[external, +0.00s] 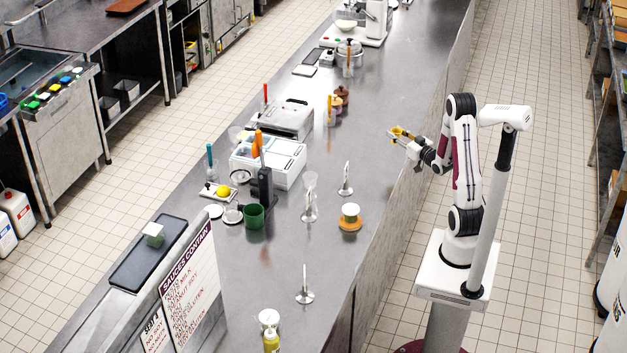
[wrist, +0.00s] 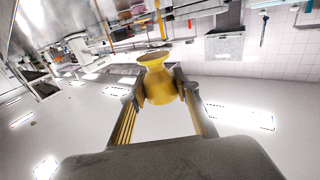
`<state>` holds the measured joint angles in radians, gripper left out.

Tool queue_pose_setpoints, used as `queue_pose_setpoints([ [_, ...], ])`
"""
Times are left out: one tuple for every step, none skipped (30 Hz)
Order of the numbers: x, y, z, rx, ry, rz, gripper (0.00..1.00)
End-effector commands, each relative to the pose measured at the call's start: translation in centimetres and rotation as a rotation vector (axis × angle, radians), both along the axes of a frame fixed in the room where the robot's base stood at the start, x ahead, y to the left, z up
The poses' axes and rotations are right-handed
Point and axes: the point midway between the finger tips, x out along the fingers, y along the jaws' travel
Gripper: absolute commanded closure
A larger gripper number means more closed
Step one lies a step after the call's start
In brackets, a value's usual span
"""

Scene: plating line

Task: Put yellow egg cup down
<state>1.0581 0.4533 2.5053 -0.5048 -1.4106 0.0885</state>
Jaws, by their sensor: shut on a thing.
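The yellow egg cup (wrist: 160,88) is between the two fingers of my gripper (wrist: 161,92), with its flared rim at the top of the wrist view. My gripper is shut on it. In the external view my gripper (external: 402,138) reaches left from the arm and is over the right edge of the steel counter (external: 372,110). The egg cup shows there as a small yellow shape (external: 397,132) at the fingertips. I cannot tell its exact height above the counter.
Brown-lidded jars (external: 341,95) stand left of my gripper. A white box (external: 268,160) and a dark green cup (external: 253,216) are farther left. The counter around my gripper is clear.

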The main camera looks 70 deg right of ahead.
Motion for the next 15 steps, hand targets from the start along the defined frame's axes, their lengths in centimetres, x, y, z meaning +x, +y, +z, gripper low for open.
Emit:
queue_pose_setpoints([
  [0.0, 0.0, 0.8, -0.003, -0.001, -0.014, 0.91],
  [-0.1, -0.1, 1.2, -0.005, -0.002, -0.024, 0.91],
  [-0.2, -0.3, 1.7, -0.003, -0.001, -0.039, 0.91],
  [-0.3, -0.3, 2.1, -0.003, -0.003, -0.048, 0.91],
  [-0.4, -0.3, 2.4, -0.004, -0.003, -0.056, 0.91],
  [-0.4, -0.4, 2.9, -0.004, -0.002, -0.067, 0.91],
  [-0.5, -0.4, 3.3, -0.004, -0.003, -0.076, 0.91],
  [-0.6, -0.4, 3.6, -0.003, -0.003, -0.085, 0.91],
  [-0.7, -0.4, 4.1, -0.004, -0.003, -0.095, 0.91],
  [-0.7, -0.4, 4.5, -0.004, -0.002, -0.103, 0.91],
  [-0.8, -0.4, 4.8, -0.004, -0.002, -0.109, 0.91],
  [-0.8, -0.4, 5.3, -0.004, -0.002, -0.118, 0.91],
  [-0.9, -0.3, 5.7, -0.003, -0.003, -0.126, 0.91],
  [-1.0, -0.3, 6.0, -0.004, -0.003, -0.131, 0.91],
  [-1.0, -0.3, 6.5, -0.004, -0.002, -0.14, 0.91],
])
